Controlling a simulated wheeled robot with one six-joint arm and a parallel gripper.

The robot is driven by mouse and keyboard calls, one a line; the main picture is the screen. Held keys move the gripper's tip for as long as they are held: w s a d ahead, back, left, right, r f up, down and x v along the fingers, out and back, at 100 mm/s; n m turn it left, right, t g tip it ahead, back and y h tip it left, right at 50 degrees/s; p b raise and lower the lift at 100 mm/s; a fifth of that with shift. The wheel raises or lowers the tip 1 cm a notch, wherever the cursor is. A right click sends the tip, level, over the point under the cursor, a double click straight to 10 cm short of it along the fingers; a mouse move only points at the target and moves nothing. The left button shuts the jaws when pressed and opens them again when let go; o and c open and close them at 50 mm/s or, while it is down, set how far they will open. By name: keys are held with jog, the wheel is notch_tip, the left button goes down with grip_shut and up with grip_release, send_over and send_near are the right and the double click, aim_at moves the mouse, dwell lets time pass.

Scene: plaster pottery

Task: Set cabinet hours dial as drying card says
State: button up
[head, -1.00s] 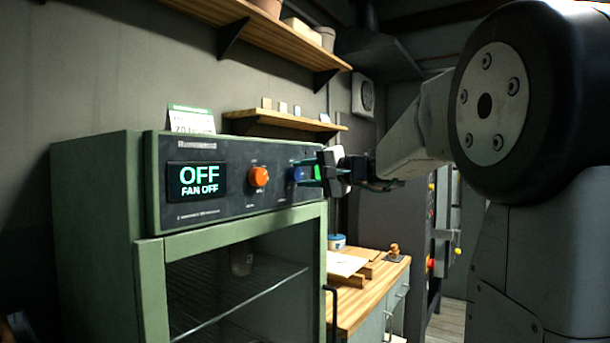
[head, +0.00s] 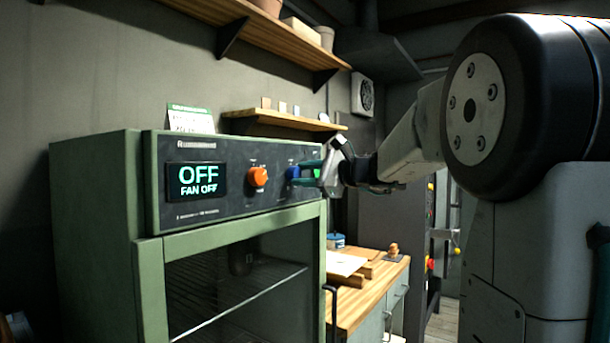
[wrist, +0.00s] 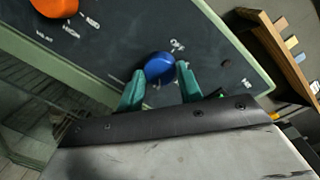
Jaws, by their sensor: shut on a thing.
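The green drying cabinet (head: 95,200) has a dark front panel with a display (head: 197,181) reading "OFF" and "FAN OFF". An orange dial (head: 258,177) sits right of the display; its edge also shows at the top left of the wrist view (wrist: 55,7). A blue dial (wrist: 160,68) is further right on the panel, also visible in the head view (head: 293,173). My gripper (wrist: 160,85) is shut on the blue dial, with a teal finger on either side. The drying card (head: 190,119) stands on top of the cabinet; its text is too small to read.
A small wooden shelf (head: 283,122) with several small tiles is on the wall behind. A wooden workbench (head: 370,295) stands right of the cabinet. The cabinet's glass door is closed, with a dark handle (head: 333,310) at its right.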

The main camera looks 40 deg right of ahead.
jog(key=m, duration=0.6)
jog(key=shift+f+y, duration=0.15)
jog(key=shift+y, duration=0.15)
jog(key=m+t, duration=0.1)
jog(key=m, duration=0.4)
jog(key=shift+f+m, duration=0.1)
jog(key=shift+m, duration=0.3)
jog(key=o, duration=1)
jog(key=v, duration=0.8)
